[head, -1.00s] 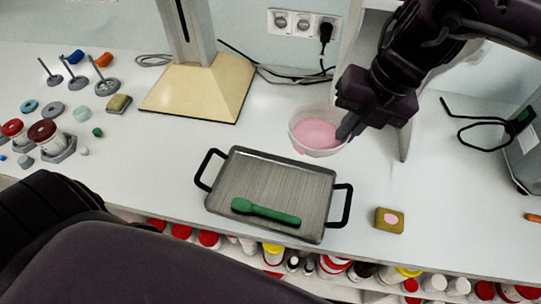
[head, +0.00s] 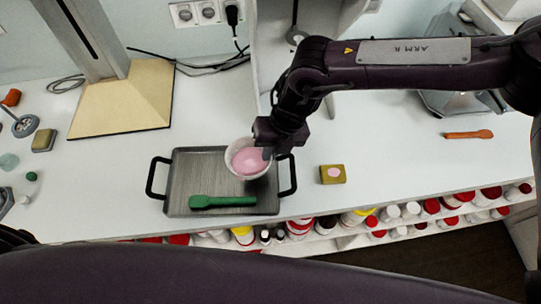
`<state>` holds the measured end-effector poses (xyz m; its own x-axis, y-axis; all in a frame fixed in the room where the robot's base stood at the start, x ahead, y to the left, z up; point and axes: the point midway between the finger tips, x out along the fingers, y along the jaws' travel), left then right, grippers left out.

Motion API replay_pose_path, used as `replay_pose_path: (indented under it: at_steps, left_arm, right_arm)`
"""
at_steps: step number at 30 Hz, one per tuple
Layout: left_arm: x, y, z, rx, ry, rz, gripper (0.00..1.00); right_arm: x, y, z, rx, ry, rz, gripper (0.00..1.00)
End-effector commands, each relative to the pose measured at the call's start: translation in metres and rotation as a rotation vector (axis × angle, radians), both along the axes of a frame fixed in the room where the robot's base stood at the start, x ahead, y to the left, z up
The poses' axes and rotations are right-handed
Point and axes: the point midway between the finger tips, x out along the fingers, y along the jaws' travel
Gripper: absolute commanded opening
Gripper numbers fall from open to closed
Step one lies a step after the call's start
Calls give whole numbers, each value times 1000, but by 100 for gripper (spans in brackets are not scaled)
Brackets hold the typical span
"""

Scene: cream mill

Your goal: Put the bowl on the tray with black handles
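The bowl (head: 246,160) is white with pink contents and sits at my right gripper (head: 268,152). The gripper's fingers are at the bowl's right rim and appear shut on it. The bowl is over the right part of the grey metal tray (head: 183,180), which has black handles at its left and right ends. Whether the bowl touches the tray I cannot tell. A green spatula-like tool (head: 222,201) lies along the tray's front. My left gripper is not in view.
A yellow-brown sponge (head: 333,174) with a pink spot lies right of the tray. An orange tool (head: 468,135) lies farther right. A cream-based stand (head: 122,100) is at the back left. Several bottles (head: 300,228) fill a shelf below the front edge.

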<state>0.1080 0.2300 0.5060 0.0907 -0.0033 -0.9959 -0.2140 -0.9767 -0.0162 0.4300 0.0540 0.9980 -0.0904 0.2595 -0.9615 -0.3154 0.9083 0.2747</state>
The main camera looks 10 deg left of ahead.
Motion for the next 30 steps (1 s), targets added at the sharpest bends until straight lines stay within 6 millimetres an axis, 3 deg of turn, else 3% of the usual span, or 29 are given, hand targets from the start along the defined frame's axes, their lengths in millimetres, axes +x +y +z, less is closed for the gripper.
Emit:
replay_pose_path:
  at_steps: [10,21,24,30]
  left_arm:
    - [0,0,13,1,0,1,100]
    - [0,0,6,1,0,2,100]
    - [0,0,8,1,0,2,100]
    - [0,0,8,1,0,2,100]
  right_arm:
    - [0,0,-40,0,0,0,0]
    - [0,0,-47,1,-1,0,0]
    - [0,0,-45,0,-1,0,13]
    - [0,0,-45,0,0,0,13]
